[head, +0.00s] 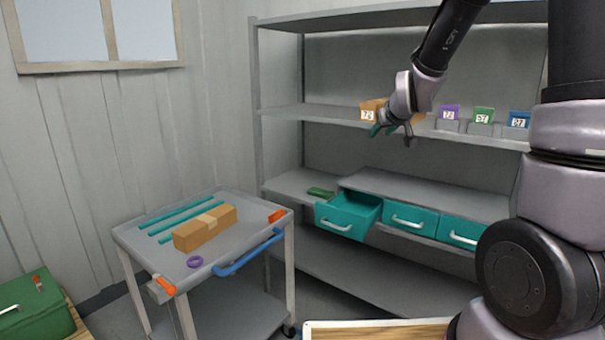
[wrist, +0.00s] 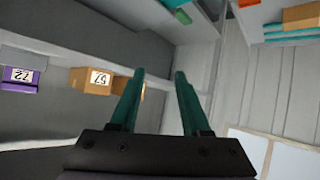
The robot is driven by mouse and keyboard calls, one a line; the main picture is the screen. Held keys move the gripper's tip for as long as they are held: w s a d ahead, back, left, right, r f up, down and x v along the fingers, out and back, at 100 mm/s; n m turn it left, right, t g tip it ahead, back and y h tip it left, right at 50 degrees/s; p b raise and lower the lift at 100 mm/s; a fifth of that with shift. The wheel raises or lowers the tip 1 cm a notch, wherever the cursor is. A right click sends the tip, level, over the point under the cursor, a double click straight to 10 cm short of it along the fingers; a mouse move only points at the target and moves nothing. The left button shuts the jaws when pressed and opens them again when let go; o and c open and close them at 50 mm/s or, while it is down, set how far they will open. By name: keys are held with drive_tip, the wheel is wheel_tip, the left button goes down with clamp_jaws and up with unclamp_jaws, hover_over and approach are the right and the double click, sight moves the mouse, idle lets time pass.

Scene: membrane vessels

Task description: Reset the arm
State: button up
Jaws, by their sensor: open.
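My gripper (head: 393,130) is in front of the shelf rack, at about the height of its middle shelf (head: 330,115), left of centre. In the wrist view its two teal fingers (wrist: 160,75) are apart with nothing between them. A small orange box (head: 368,114) with a white number label stands on the middle shelf just left of my gripper in the head view. My gripper and wrist partly hide another orange box behind them. In the wrist view two orange boxes (wrist: 90,82) show left of the fingers, one partly hidden by a finger.
Below, one teal drawer (head: 345,222) is pulled out. A grey cart (head: 240,251) at left carries a cardboard box (head: 205,229), teal rods and a purple ring (head: 195,262).

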drive_tip(key=s+d+r+m+g, duration=0.1)
drive_tip(key=s+r, duration=0.4)
drive_tip(key=s, duration=1)
drive_tip(key=s+d+r+m+g+y, duration=0.1)
drive_tip(key=s+r+m+g, duration=0.2)
drive_tip(key=s, duration=1.2)
wheel_tip(320, 180, up, 2)
drive_tip(key=shift+m+y, duration=0.3)
drive_tip(key=shift+m, duration=0.8)
